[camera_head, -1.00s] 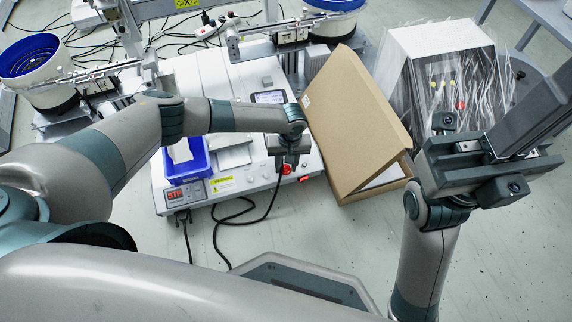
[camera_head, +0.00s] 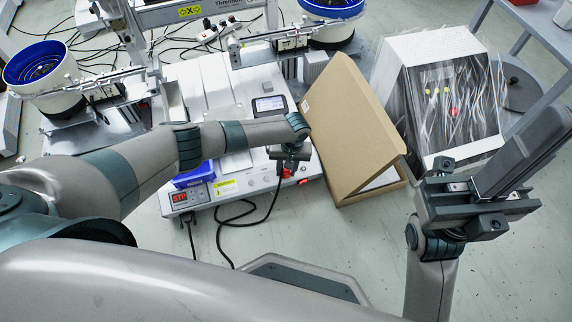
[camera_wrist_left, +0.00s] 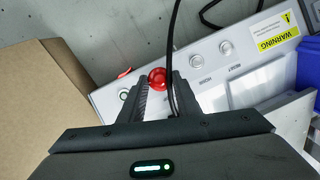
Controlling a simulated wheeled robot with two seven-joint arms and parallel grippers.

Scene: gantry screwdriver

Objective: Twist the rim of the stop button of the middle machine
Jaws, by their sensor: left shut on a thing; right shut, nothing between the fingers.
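The middle machine (camera_head: 215,75) is a white box with a sloped front panel. Its red stop button (camera_wrist_left: 157,78) shows between the fingertips of my left gripper (camera_wrist_left: 158,84) in the left wrist view. In the head view the left gripper (camera_head: 288,166) is at the right part of the front panel and shut on the button, and a bit of red (camera_head: 287,173) shows beside it. The button's rim is partly hidden by the fingers. My right gripper (camera_head: 460,187) is shut and empty, held over the floor at the right.
A cardboard box (camera_head: 350,130) leans close to the machine's right side. A plastic-wrapped white box (camera_head: 440,90) stands behind it. A black cable (camera_wrist_left: 173,50) runs beside the left fingers. A blue tray (camera_head: 192,176) sits by the display. The floor in front is mostly clear.

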